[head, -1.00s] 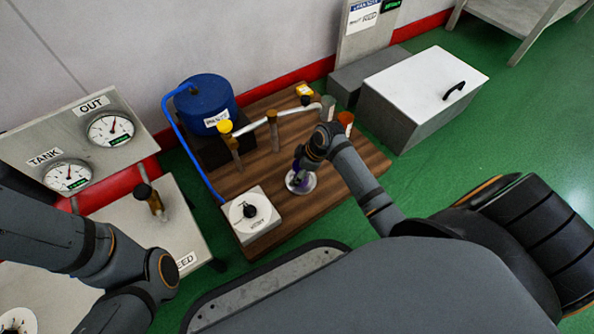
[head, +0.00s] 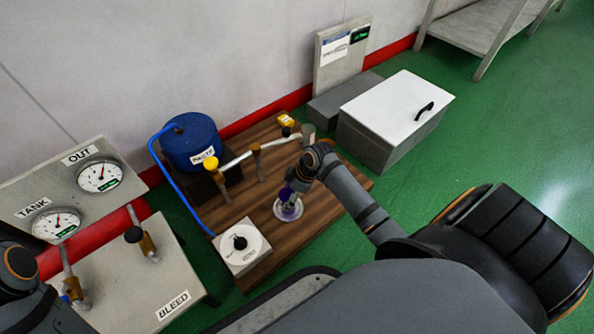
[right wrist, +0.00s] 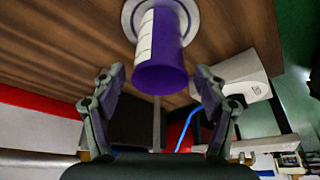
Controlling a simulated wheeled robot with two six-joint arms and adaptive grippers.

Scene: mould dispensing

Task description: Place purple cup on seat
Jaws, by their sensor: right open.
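The purple cup (head: 291,211) stands on the round pale seat (head: 279,214) on the wooden board. In the right wrist view the cup (right wrist: 162,68) is purple with a white panel marked by lines, and its base is on the seat (right wrist: 130,18). My right gripper (head: 289,195) is at the cup. In the right wrist view its two fingers (right wrist: 158,76) are spread wide, one on each side of the cup, with visible gaps. My left arm shows only at the lower left edge; its gripper is out of view.
On the wooden board (head: 227,207) are a white dial box (head: 241,247), a blue tank (head: 190,142) and a pipe with valves (head: 256,160). A white-lidded box (head: 400,100) stands to the right. The BLEED panel (head: 125,265) is at the left.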

